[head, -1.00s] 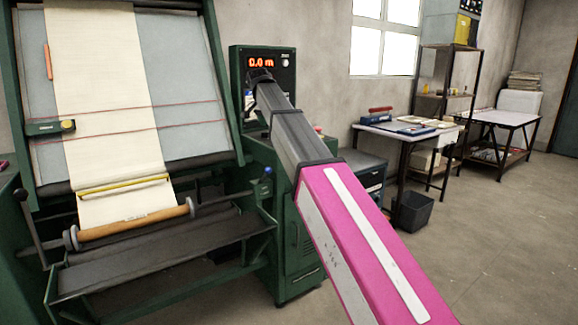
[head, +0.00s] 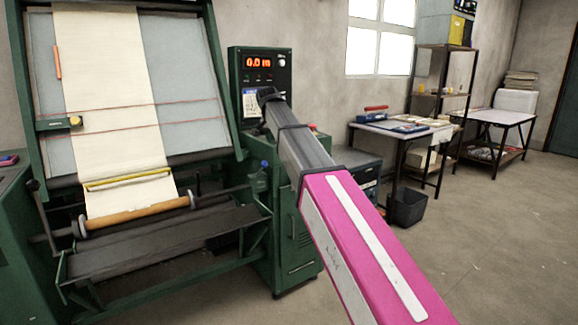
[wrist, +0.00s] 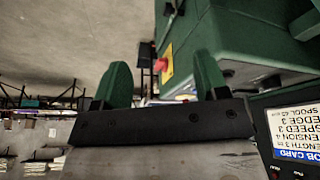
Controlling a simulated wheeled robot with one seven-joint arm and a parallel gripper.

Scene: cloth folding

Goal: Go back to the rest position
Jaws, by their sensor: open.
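My gripper (head: 266,97) is at the end of my outstretched arm, in front of the green control box (head: 262,75) with the red "0.0 m" display. In the wrist view my gripper (wrist: 160,85) shows two green fingers spread apart with nothing between them. A job card (wrist: 296,133) shows at the right of the wrist view, and on the control box in the head view (head: 251,101). A red button (wrist: 167,63) is beyond the fingers in the wrist view, apart from them.
The green cloth machine (head: 222,80) stands at left with cream cloth (head: 110,90) running down to an orange-brown roller (head: 136,215). A side table (head: 402,133), shelf rack (head: 440,90) and dark bin (head: 407,208) stand at right. The floor (head: 490,240) at front right is clear.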

